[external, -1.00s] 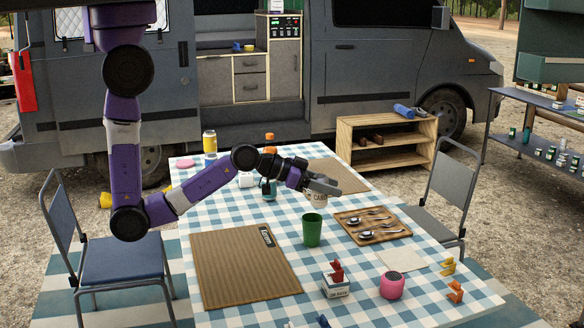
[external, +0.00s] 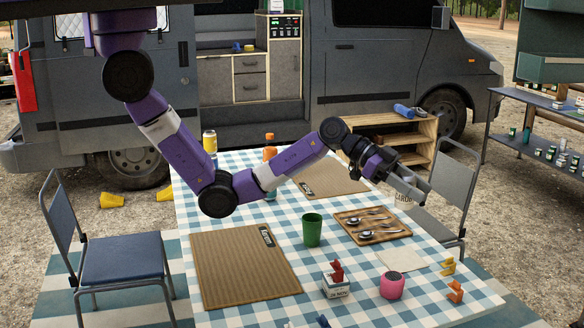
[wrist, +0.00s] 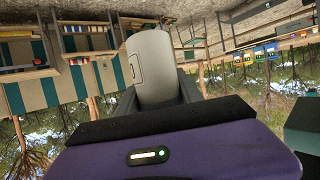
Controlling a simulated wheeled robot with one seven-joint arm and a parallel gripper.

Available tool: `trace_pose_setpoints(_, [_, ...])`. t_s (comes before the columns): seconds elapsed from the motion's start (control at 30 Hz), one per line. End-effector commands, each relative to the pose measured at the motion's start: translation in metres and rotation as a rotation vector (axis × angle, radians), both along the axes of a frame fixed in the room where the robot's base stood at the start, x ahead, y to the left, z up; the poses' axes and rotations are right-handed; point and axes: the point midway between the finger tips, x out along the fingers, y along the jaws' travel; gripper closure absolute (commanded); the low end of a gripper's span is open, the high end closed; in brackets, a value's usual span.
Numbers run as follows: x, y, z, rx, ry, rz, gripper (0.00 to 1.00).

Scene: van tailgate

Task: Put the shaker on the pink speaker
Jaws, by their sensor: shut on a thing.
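My gripper (external: 411,188) is shut on a pale shaker (external: 403,199), held in the air near the table's right edge. The pink speaker (external: 392,286) stands on the checked cloth at the table's front right, below and apart from my gripper. It has a grey top with nothing on it.
A spoon tray (external: 352,222), green cup (external: 312,230) and white napkin (external: 415,261) lie behind the speaker. A tin with a red clip (external: 336,283) stands left of it; yellow (external: 448,267) and orange (external: 455,291) pieces lie right. A chair (external: 452,185) stands beside the table.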

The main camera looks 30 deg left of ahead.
Motion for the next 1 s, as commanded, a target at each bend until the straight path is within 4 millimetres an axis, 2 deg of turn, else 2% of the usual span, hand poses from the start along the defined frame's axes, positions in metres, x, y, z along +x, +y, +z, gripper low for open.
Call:
trace_pose_setpoints(0.17, [-0.006,0.002,-0.02,0.001,0.002,-0.032,1.0])
trace_pose_setpoints(0.7, [-0.005,0.002,-0.145,0.001,0.001,-0.03,1.0])
trace_pose_setpoints(0.8, [-0.005,0.002,-0.159,0.0,0.001,-0.031,1.0])
trace_pose_setpoints(1.0, [-0.005,0.002,-0.174,0.0,0.001,-0.03,1.0])
